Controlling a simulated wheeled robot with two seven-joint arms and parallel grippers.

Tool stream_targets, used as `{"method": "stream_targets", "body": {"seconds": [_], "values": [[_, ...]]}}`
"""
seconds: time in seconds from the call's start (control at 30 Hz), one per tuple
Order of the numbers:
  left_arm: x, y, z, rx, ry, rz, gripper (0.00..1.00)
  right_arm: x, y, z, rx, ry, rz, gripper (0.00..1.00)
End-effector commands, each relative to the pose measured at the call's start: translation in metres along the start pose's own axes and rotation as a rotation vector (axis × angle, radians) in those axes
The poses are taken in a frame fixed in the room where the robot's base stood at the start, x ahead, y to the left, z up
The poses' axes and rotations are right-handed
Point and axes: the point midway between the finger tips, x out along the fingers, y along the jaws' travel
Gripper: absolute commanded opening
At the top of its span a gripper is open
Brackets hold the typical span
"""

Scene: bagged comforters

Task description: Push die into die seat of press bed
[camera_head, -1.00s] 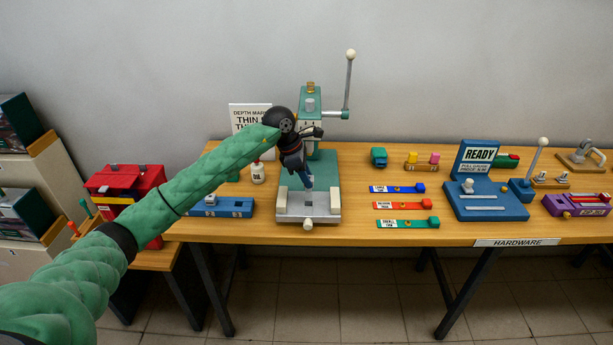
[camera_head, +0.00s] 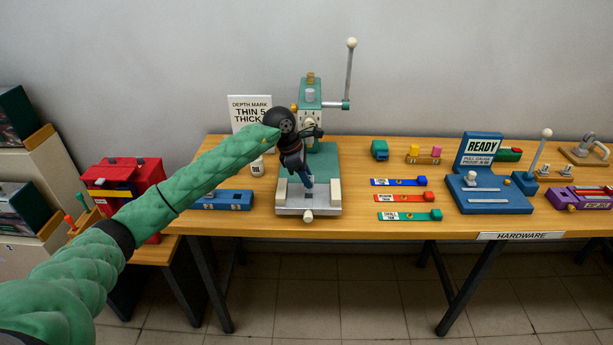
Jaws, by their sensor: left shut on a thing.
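The press (camera_head: 310,92) stands on the table, with a green column, a grey bed (camera_head: 331,196) and a lever topped by a white ball. My left gripper (camera_head: 308,184) points down over the middle of the bed, in front of the column. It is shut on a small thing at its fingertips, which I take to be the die. The fingers and the low viewing angle hide most of it. The die seat is hidden behind the gripper, so I cannot tell whether the die touches it. My right gripper is not in view.
A blue block (camera_head: 228,200) lies left of the press. Labelled blue, red and green strips (camera_head: 403,198) lie to its right. A blue gauge with a READY sign (camera_head: 480,150) stands further right. The wooden table (camera_head: 360,222) is bare along the front edge.

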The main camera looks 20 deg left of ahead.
Motion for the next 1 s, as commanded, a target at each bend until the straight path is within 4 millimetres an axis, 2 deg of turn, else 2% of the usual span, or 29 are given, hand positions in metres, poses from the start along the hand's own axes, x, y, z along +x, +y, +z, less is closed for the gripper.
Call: {"method": "stream_targets", "body": {"seconds": [0.33, 0.7, 1.0], "values": [[0.005, 0.0, -0.002, 0.0, 0.0, 0.0, 0.02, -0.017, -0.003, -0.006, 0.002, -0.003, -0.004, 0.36], [0.009, 0.0, -0.004, 0.001, 0.0, -0.001, 0.02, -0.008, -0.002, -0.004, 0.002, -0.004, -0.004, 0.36], [0.008, 0.0, -0.003, 0.0, 0.0, 0.0, 0.02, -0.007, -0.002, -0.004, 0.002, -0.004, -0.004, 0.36]]}}
